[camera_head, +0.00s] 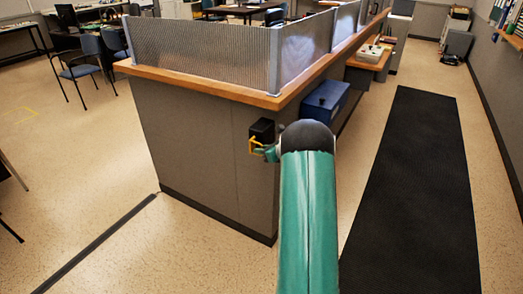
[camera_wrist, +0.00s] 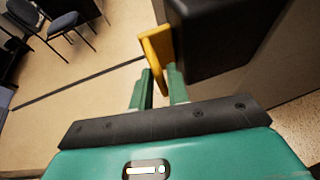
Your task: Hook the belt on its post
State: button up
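A black box (camera_head: 262,130), which looks like the belt's housing, is on the end panel of the counter, just under its wooden top. The box fills the upper right of the wrist view (camera_wrist: 222,38). A yellow end piece (camera_head: 255,146) shows at the box's left side; it also shows in the wrist view (camera_wrist: 156,45), close beside the box. My gripper (camera_wrist: 160,76) has its two green fingers close together on either side of the yellow piece's lower part and appears shut on it. No stretched belt is visible. I cannot make out a receiving post.
The wooden counter (camera_head: 205,84) with its metal screens runs away to the back right. A blue box (camera_head: 325,101) is just beyond my arm. A black mat (camera_head: 415,190) lies on the right. Chairs (camera_head: 78,70) stand at the left; open floor (camera_head: 90,165) lies left of the counter.

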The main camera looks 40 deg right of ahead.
jog(key=shift+w+f, duration=0.1)
jog(key=shift+w, duration=0.05)
grip_shut()
jog(key=shift+a, duration=0.1)
